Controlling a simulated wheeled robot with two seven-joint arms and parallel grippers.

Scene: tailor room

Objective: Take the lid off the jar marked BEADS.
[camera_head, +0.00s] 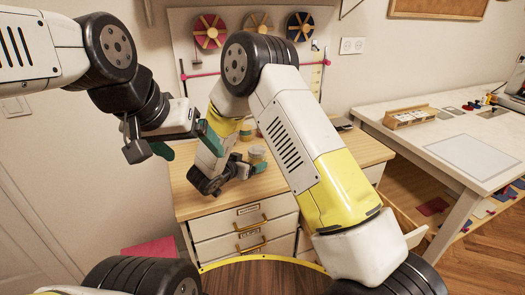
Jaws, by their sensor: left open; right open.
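A small jar with a tan lid (257,152) stands on the wooden top of the drawer cabinet (350,150). Its label is too small to read, so I cannot tell if it is the one marked BEADS. My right gripper (247,167) is open, low over the cabinet top and close beside this jar. I cannot tell whether it touches the jar. My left gripper (184,143) is open and empty, held higher and to the left, above the cabinet's left side. My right arm hides part of the cabinet top.
Spools (210,32) hang on the back board, above a pink-red rail (200,75). A white table (450,140) with a wooden tray (410,116) stands at the right. The cabinet has several drawers (245,222) in front. The cabinet top right of my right forearm looks mostly clear.

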